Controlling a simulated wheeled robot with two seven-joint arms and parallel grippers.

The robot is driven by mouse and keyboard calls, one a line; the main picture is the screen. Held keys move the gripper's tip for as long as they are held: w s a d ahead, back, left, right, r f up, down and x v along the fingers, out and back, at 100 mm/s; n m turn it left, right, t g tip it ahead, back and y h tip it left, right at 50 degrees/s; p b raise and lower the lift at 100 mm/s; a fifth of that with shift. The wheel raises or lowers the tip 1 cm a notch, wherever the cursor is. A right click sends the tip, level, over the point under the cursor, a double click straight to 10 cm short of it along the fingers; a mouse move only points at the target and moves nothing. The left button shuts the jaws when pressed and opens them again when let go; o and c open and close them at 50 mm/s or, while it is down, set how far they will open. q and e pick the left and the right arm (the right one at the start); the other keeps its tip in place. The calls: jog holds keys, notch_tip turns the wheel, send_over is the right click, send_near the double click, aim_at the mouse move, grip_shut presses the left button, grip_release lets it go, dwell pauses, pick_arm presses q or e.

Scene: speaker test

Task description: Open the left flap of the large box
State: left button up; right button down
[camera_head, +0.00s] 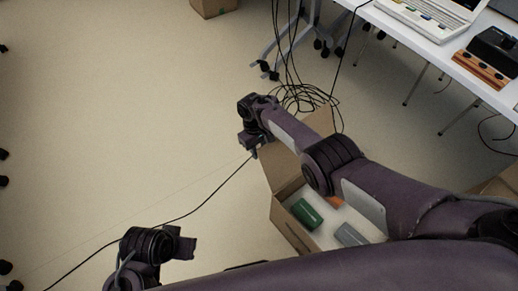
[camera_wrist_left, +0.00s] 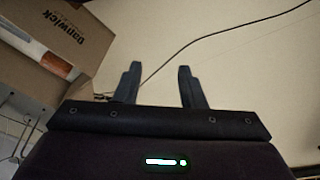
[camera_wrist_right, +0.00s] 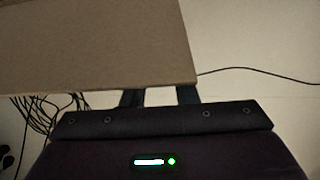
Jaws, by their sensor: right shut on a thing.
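The large cardboard box (camera_head: 285,232) stands on the floor at the lower middle of the head view, with its top partly open. Its left flap (camera_head: 277,166) stands out on the left side and fills the upper left of the right wrist view (camera_wrist_right: 95,45). My right gripper (camera_head: 251,142) is shut on this flap; my right arm hides part of the box. My left gripper (camera_head: 186,246) is open and empty, left of the box and apart from it. Its two spread fingers show in the left wrist view (camera_wrist_left: 160,85), beside the printed box side (camera_wrist_left: 75,38).
A green item (camera_head: 306,214) and a grey item (camera_head: 350,235) lie inside the box. Black cables (camera_head: 305,98) coil on the floor behind it. A white table (camera_head: 420,42) with a laptop stands at upper right. The floor to the left is mostly clear.

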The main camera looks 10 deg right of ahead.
jog(key=c, duration=1.1)
grip_release()
jog(key=shift+s+a+f, duration=0.1)
jog(key=shift+s+f, duration=0.2)
jog(key=shift+c, duration=0.2)
jog(key=shift+w+r, duration=0.1)
jog(key=shift+w+r, duration=0.1)
jog(key=shift+r, duration=0.15)
pick_arm(q)
notch_tip(320, 180, down, 6)
jog(key=a+g+p, duration=0.1)
jog(key=a+p, duration=0.1)
jog(key=p, duration=0.2)
jog(key=shift+a+r+n+y, duration=0.25)
jog(key=shift+a+n+y, duration=0.05)
jog(key=shift+n+y, duration=0.1)
pick_arm(e)
jog(key=shift+w+a+r, duration=0.1)
jog(key=shift+w+r, duration=0.1)
jog(key=shift+r, duration=1)
jog(key=shift+w+a+r, duration=0.1)
jog(key=shift+w+r, duration=0.05)
jog(key=shift+r, duration=1)
jog(key=shift+w+a+r, duration=0.1)
jog(key=shift+w+r, duration=0.1)
jog(key=shift+r, duration=1)
pick_arm(q)
jog(key=shift+s, duration=0.1)
